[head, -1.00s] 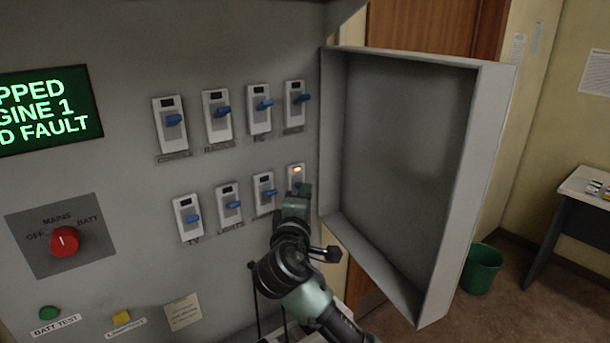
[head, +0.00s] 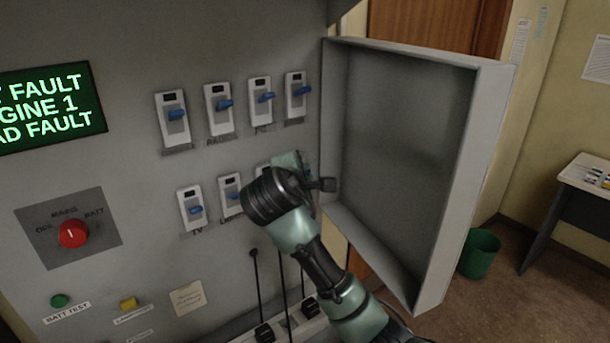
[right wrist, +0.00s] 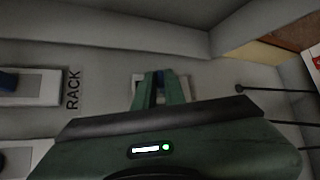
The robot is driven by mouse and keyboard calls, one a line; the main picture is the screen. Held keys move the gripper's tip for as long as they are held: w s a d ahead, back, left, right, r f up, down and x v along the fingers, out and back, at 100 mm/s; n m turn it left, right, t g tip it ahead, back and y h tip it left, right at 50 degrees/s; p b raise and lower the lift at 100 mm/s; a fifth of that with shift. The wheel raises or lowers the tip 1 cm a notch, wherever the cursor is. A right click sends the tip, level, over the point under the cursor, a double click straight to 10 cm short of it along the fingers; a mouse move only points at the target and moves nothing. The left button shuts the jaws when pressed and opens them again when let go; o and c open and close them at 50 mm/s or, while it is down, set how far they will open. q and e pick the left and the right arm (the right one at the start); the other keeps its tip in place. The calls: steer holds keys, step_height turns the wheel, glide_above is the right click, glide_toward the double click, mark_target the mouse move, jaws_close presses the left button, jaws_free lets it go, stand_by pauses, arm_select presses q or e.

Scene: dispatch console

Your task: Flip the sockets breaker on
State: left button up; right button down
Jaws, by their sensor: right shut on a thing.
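The breaker panel (head: 240,135) has two rows of white breakers with blue levers. My right gripper (head: 290,160) is at the rightmost breaker of the lower row and hides it in the head view. In the right wrist view its green fingers (right wrist: 160,88) are shut on that breaker's blue lever (right wrist: 160,97). The breaker's label and indicator are hidden, so I cannot read its name or tell its lever's exact position. The breaker above it is labelled RACK (right wrist: 73,90). My left gripper is not in view.
An open grey door (head: 405,160) stands just right of the breakers. A red mains knob (head: 73,234), a green button (head: 60,300), a yellow button (head: 128,304) and a green text screen (head: 52,108) are to the left. Cables (head: 256,290) hang below.

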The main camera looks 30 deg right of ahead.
steer(key=c, duration=1.5)
jaws_free()
steer(key=shift+a, duration=0.1)
steer(key=b+v, duration=0.3)
steer(key=v, duration=0.4)
steer(key=shift+s+a+r, duration=0.1)
steer(key=shift+s+a, duration=0.1)
steer(key=shift+s, duration=0.05)
